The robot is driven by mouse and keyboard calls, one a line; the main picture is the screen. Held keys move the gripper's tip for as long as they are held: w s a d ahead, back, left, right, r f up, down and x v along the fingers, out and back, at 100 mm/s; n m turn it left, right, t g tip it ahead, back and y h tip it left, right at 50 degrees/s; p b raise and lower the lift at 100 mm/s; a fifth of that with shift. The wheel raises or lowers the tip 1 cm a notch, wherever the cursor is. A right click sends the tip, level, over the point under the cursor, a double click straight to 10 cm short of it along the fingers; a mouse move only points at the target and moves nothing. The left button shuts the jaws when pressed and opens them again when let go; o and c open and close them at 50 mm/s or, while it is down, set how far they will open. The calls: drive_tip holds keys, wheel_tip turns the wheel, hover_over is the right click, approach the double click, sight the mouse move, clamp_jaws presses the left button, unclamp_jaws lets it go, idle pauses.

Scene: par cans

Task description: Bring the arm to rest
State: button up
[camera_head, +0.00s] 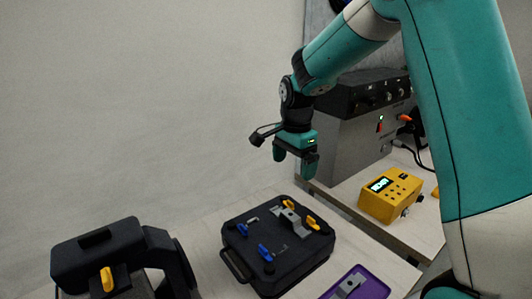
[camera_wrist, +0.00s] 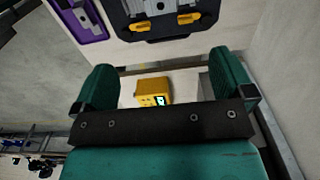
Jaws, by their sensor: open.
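My teal arm comes in from the upper right in the head view and bends down to my gripper (camera_head: 295,163). The gripper hangs in the air above and behind the black case, pointing down. Its two teal fingers are apart with nothing between them. In the wrist view the fingers of my gripper (camera_wrist: 165,82) are also wide apart, and the gap between them is empty. I see no contact with any object.
A black case (camera_head: 240,238) with blue and yellow clips and a purple tray (camera_head: 375,288) lie on the table. A yellow box (camera_head: 392,194) with a lit display stands at right, before a grey machine (camera_head: 350,140). A black device (camera_head: 95,245) stands at lower left.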

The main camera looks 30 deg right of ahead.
drive_tip(key=s+a+r+n+y, duration=0.2)
drive_tip(key=s+a+r+n, duration=0.2)
drive_tip(key=s+a+n, duration=0.5)
drive_tip(key=s+a+r+n+y, duration=0.2)
drive_tip(key=s+a+r+n, duration=0.2)
drive_tip(key=s+a+n, duration=0.5)
drive_tip(key=s+n, duration=0.5)
drive_tip(key=s, duration=0.3)
drive_tip(key=shift+s, duration=0.35)
